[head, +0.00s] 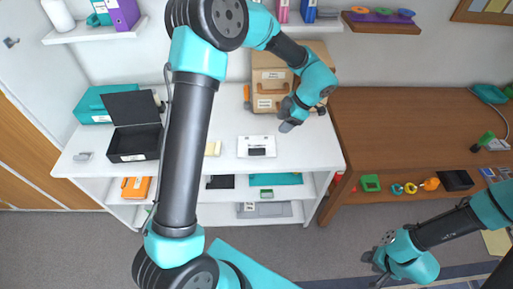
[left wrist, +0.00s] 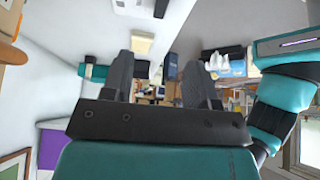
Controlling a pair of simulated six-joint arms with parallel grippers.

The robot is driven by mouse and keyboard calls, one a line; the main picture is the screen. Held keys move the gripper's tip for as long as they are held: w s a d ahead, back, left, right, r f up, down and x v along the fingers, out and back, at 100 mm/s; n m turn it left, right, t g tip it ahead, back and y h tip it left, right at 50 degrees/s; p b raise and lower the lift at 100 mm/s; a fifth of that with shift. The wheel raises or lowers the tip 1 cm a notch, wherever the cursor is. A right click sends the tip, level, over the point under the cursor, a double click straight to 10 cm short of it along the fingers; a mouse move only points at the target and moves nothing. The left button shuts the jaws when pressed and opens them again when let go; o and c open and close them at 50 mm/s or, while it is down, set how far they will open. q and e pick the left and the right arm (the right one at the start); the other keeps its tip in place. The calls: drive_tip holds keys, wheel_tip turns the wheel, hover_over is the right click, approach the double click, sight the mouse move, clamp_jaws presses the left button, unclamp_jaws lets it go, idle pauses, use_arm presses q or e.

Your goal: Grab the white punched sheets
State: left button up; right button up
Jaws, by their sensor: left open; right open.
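A flat white piece (head: 245,148) with small dark lettering and a dark block at its lower middle lies on the white table. It may be the white punched sheets; no holes can be made out at this size. My left gripper (head: 286,126) is open and empty, to the upper right of this piece and apart from it in the picture. Its two spread fingers also show in the left wrist view (left wrist: 158,82), with nothing between them. My right gripper (head: 378,262) is open and empty at the lower right, in front of the brown desk.
On the white table (head: 310,155) are an open black box (head: 135,144), a teal box (head: 92,105), a pale yellow pad (head: 212,148) and a tan cardboard case (head: 269,82). My left arm crosses the view and hides part of the table. The table's right front is clear.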

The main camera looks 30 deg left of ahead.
use_arm(q)
hover_over(257, 149)
drive_tip(key=w+d, duration=0.2)
drive_tip(key=d, duration=0.1)
wheel_tip(257, 149, down, 10)
drive_tip(key=shift+s+a+r, duration=0.1)
drive_tip(key=shift+x, duration=2.65)
drive_tip(key=shift+s+r, duration=0.1)
drive_tip(key=shift+s, duration=0.1)
clamp_jaws()
